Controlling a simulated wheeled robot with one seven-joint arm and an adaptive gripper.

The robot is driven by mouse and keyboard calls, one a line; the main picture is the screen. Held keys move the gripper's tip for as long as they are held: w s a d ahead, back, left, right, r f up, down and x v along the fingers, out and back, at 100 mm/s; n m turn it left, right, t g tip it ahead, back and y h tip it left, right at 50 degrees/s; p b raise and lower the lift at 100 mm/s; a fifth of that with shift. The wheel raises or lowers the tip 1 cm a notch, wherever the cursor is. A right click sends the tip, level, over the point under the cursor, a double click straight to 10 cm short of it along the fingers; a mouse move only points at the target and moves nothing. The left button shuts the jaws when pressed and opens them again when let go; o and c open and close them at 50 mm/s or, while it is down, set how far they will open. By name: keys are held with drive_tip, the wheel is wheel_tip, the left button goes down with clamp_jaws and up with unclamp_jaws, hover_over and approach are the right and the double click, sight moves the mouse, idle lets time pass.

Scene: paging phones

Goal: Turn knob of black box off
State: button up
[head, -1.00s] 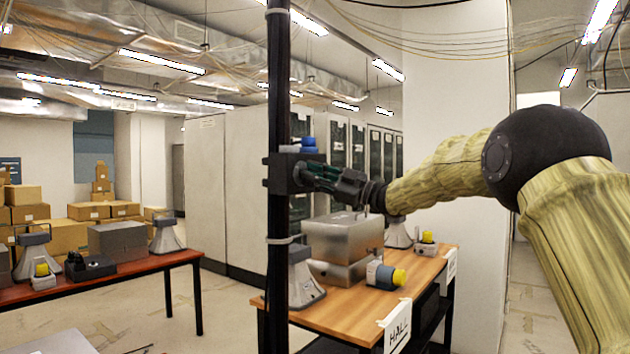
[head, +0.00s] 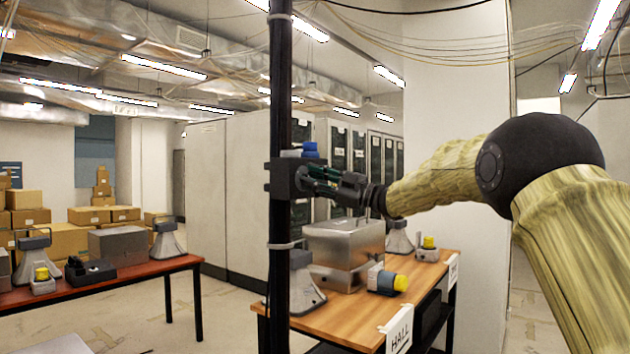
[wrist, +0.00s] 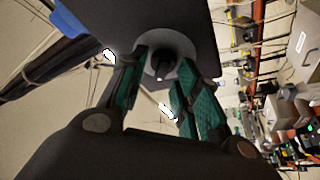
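The black box (head: 287,178) is fixed to the dark vertical pole, with a blue part (head: 302,150) on top. In the wrist view, the black box (wrist: 205,25) fills the top middle, and its round grey dial carries a dark knob (wrist: 160,66). My gripper (head: 312,180) is at the right side of the box. In the wrist view, my gripper (wrist: 164,58) has its green-padded fingers apart, one on each side of the knob. I cannot tell whether either pad touches it. The knob is not discernible in the head view.
A wooden table (head: 345,318) stands below with a metal case (head: 345,240), grey horns and a yellow-knobbed device (head: 388,281). The pole (head: 279,90) rises in front of it. A red table (head: 120,280) with more devices is at left. Floor shows between the tables.

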drive_tip(key=shift+d+f, duration=0.1)
drive_tip(key=shift+d, duration=0.05)
drive_tip(key=v, duration=1.1)
drive_tip(key=shift+s+d, duration=0.2)
drive_tip(key=shift+d, duration=0.15)
